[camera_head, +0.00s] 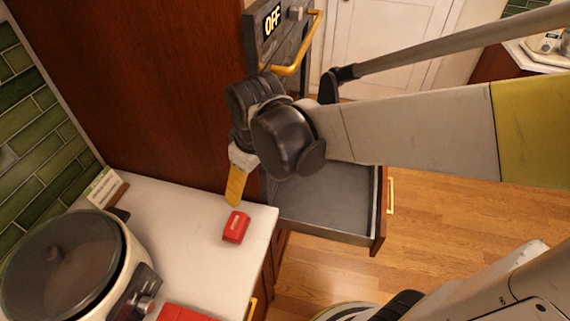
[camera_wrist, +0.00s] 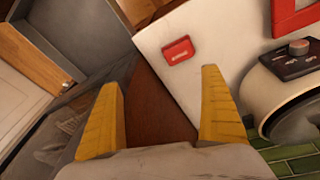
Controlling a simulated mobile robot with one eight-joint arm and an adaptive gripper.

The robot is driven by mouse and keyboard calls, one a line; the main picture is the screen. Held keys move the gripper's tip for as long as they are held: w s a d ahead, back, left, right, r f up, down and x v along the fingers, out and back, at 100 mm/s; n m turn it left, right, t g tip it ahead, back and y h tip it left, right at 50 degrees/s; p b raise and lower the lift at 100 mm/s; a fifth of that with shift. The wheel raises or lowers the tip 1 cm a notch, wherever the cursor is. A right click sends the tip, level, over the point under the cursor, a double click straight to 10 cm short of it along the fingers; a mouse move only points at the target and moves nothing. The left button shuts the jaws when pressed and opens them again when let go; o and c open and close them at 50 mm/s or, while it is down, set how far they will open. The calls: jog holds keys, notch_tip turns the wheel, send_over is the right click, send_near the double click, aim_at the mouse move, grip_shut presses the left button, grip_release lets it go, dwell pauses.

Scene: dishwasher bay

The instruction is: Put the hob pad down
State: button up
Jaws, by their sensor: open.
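A small red block with pale marking (camera_head: 236,227), which may be the hob pad, lies on the white counter near its right edge. It also shows in the wrist view (camera_wrist: 178,50), beyond the fingertips. My gripper (camera_head: 236,188) is above the counter's back right corner, just behind the block in the picture and apart from it. In the wrist view my gripper (camera_wrist: 158,85) has its two yellow fingers spread wide with nothing between them. A second red thing (camera_head: 186,314) is at the counter's front, cut off by the frame; in the wrist view it has a white centre (camera_wrist: 290,18).
A round cooker with a dark lid (camera_head: 62,262) stands at the counter's left. A small card on a wooden stand (camera_head: 104,188) is behind it. The counter around the block is clear.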

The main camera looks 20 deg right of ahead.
jog(key=s+d+r+m+t, duration=0.4)
jog(key=s+d+r+m, duration=0.1)
jog(key=s+d+m, duration=0.1)
jog(key=shift+s+d+r+m+t, duration=0.3)
jog(key=shift+s+d, duration=0.5)
jog(key=shift+s, duration=0.2)
notch_tip(320, 180, down, 10)
jog(key=b, duration=1)
jog(key=shift+f, duration=0.2)
